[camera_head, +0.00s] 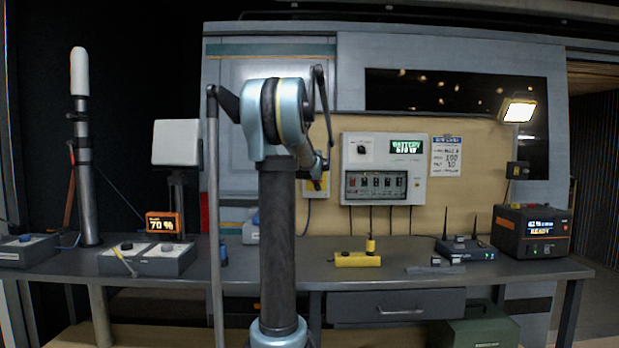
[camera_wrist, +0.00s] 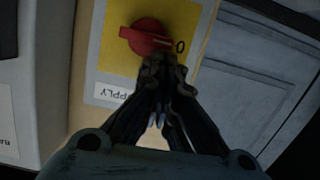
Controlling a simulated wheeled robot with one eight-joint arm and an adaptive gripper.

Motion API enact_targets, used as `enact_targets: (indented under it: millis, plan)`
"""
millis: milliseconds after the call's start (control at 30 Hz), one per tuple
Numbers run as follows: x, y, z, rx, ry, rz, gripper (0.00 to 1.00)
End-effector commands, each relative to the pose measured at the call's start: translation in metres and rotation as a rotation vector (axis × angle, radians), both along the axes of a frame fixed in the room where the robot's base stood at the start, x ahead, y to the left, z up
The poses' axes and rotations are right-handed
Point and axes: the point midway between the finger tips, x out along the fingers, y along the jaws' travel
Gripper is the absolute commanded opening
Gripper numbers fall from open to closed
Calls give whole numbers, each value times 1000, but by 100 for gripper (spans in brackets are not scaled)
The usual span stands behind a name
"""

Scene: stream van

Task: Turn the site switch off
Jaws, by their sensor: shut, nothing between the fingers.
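The site switch is a red rotary knob (camera_wrist: 148,37) on a yellow plate (camera_wrist: 116,56). Its handle lies toward the right in the wrist view, with its end beside a "0" mark. In the head view the yellow plate (camera_head: 313,188) shows only in part behind my arm, and the knob cannot be made out there. My gripper (camera_wrist: 164,66) is shut and empty. Its fingertips are at the lower right edge of the knob, close to the handle; I cannot tell whether they touch it. In the head view my gripper (camera_head: 321,176) is in front of the plate.
A white electrical panel (camera_head: 384,168) with breakers is right of the switch. The workbench (camera_head: 300,262) below carries a yellow block (camera_head: 357,260), a router (camera_head: 465,248), a power station (camera_head: 532,231) and a grey control box (camera_head: 150,260). A drawer (camera_head: 396,306) is under the bench.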

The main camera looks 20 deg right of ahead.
Motion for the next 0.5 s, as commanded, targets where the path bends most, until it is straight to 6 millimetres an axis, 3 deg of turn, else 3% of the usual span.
enact_targets:
  millis: [233, 433, 500]
  plan:
    - [1, 1, 10, -1, 0, 1, 0]
    - [3, 5, 42, -1, 1, 3, 0]
    - [-9, 9, 42, -1, 2, 1, 0]
